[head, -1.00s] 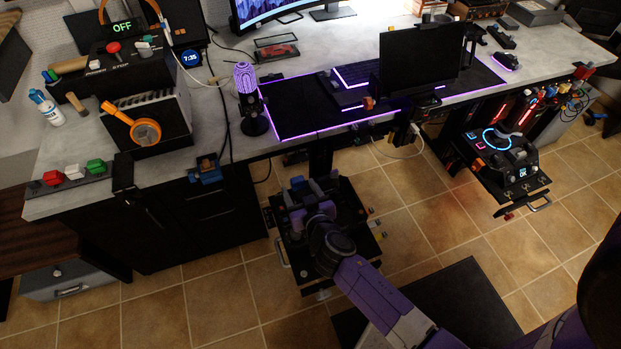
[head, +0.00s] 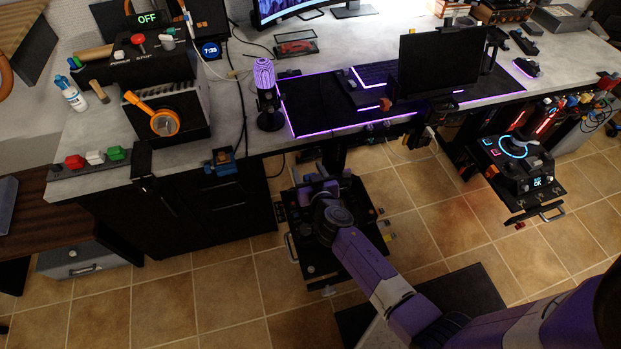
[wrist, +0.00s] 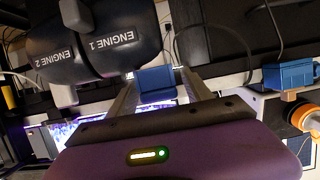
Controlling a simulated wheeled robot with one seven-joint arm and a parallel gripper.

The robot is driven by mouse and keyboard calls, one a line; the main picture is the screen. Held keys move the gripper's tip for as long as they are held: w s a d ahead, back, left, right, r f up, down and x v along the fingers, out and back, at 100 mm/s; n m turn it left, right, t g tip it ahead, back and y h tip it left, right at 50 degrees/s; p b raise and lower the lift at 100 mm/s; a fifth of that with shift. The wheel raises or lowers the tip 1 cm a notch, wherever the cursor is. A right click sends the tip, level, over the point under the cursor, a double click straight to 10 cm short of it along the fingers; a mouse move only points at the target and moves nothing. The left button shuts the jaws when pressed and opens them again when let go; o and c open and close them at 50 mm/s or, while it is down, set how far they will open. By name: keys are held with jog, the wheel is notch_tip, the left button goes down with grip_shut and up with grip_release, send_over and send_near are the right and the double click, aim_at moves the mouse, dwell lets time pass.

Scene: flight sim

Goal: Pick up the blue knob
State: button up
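A small blue knob (wrist: 157,85) shows in the wrist view, at the middle, between the two fingers of my gripper (wrist: 160,80). The fingers are apart, one on each side of it. A small gap seems to show at the right finger; contact on the left is unclear. Dark levers marked ENGINE 1 and ENGINE 2 (wrist: 95,42) stand close by at the upper left. In the head view my gripper (head: 320,188) is over the black control pedestal (head: 310,262) below the desk edge. My arm hides the knob there.
A separate blue block (head: 221,162) is at the desk's front edge; it also shows at the right of the wrist view (wrist: 288,75). Another black panel (head: 525,178) stands at the right. Tiled floor (head: 215,300) is open in front of the desk.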

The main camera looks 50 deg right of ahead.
grip_shut()
jog(key=shift+r, duration=0.15)
